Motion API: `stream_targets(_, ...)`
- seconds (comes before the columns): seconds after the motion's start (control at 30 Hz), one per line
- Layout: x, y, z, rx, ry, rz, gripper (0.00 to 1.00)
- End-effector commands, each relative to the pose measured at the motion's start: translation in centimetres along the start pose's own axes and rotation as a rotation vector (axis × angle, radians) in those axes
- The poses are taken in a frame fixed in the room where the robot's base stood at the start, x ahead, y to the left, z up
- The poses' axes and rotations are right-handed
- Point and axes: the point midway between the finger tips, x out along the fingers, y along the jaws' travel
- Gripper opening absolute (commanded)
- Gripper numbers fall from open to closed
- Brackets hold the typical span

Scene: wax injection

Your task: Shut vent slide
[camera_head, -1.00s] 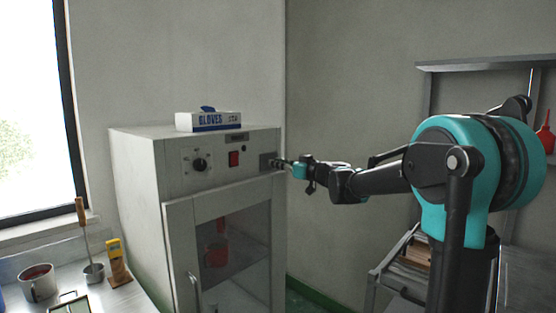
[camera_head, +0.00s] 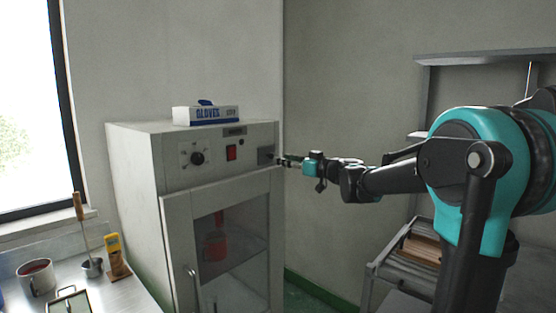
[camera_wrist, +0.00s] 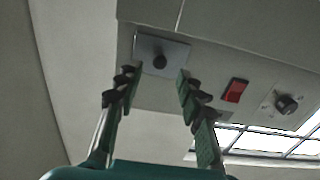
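The vent slide (camera_wrist: 161,50) is a small grey plate with a dark round knob on the cabinet's front panel, seen in the wrist view. In the head view the vent plate (camera_head: 265,154) is at the right end of the control panel. My gripper (camera_wrist: 158,78) is open in the wrist view, its two fingers apart on either side below the knob, with nothing between them. In the head view my gripper (camera_head: 284,160) is just right of the plate. I cannot tell whether the fingertips touch the plate, or how far the slide stands open.
The grey cabinet (camera_head: 135,190) has a red switch (camera_head: 231,153), a black dial (camera_head: 197,158) and a glass door below. A glove box (camera_head: 206,115) lies on top. A bench with a mug (camera_head: 37,279) stands left; a rack (camera_head: 408,245) stands right.

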Motion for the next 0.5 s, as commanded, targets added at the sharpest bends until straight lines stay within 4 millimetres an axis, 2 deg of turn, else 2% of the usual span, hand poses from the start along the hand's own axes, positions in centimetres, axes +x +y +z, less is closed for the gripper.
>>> stream_targets(0.03, -1.2, 0.1, 0.0, 0.0, 0.0, 0.004, 0.38)
stream_targets(0.2, -4.4, 0.1, 0.0, 0.0, 0.0, 0.003, 0.38)
stream_targets(0.3, -5.8, 0.1, 0.0, 0.0, 0.0, 0.002, 0.38)
stream_targets(0.5, -7.2, 0.0, 0.0, 0.0, 0.0, 0.0, 0.38)
